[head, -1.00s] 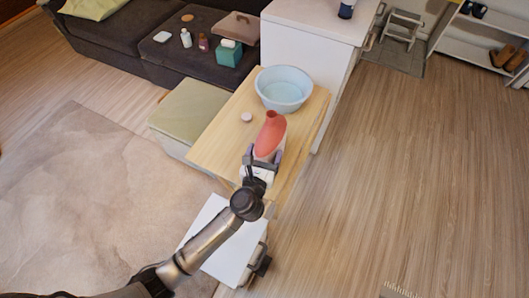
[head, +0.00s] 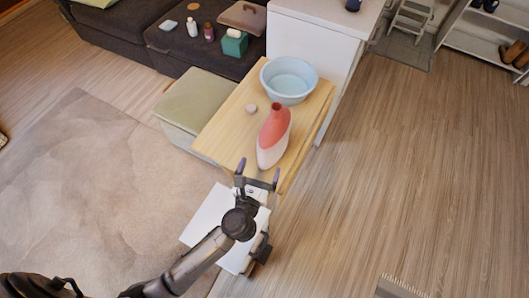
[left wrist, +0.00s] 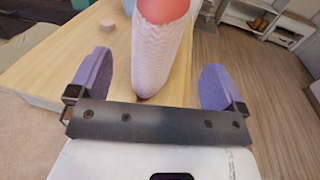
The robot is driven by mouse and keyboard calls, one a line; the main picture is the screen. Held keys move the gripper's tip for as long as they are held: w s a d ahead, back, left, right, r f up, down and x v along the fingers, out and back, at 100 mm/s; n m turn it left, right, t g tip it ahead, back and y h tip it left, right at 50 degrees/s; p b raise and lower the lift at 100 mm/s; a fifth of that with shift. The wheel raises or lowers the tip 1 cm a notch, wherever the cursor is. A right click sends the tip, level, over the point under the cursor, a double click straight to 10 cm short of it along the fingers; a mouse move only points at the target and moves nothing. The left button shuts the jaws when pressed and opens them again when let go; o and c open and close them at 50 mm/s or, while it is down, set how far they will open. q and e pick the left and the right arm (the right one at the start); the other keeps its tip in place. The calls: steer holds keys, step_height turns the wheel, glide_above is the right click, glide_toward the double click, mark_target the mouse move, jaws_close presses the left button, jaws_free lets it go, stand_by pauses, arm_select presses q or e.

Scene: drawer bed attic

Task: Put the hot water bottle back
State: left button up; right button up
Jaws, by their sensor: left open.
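The hot water bottle (head: 273,137) is on the wooden table (head: 226,128), with a red upper part and neck and a pale knitted lower part. Its neck points toward the basin. In the left wrist view the bottle (left wrist: 160,50) shows ahead, between the two purple fingertips in the picture. My left gripper (head: 258,177) is open and empty at the near end of the table, just short of the bottle's pale end and apart from it. My right gripper is not in view.
A light blue basin (head: 289,80) with water stands at the table's far end. A small round pinkish object (head: 251,108) lies left of the bottle. A green-topped ottoman (head: 198,99) adjoins the table's left side. A white cabinet (head: 318,62) stands behind.

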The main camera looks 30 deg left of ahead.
arm_select(q)
steer(key=shift+s+d, duration=0.15)
steer(key=shift+s, duration=0.75)
steer(key=shift+s+d, duration=0.1)
steer(key=shift+s, duration=0.75)
steer(key=shift+r, duration=0.1)
steer(key=s+d+r+m+g+h, duration=0.1)
steer(key=s+d+m+h, duration=0.15)
steer(key=m+h, duration=0.45)
steer(key=s+d+r+m+g+h, duration=0.1)
steer(key=s+d+m+g+h, duration=0.15)
steer(key=m, duration=0.95)
steer(key=s+d+r+m+g+h, duration=0.1)
steer(key=s+d+m+h, duration=0.2)
steer(key=m, duration=0.6)
steer(key=s+a+f+m+g+y, duration=0.9)
steer(key=s+a+f+m, duration=0.1)
steer(key=a, duration=0.4)
steer(key=shift+s+a+m+g+y, duration=0.2)
steer(key=shift+s+m+g+y, duration=0.15)
steer(key=shift+s+m, duration=0.45)
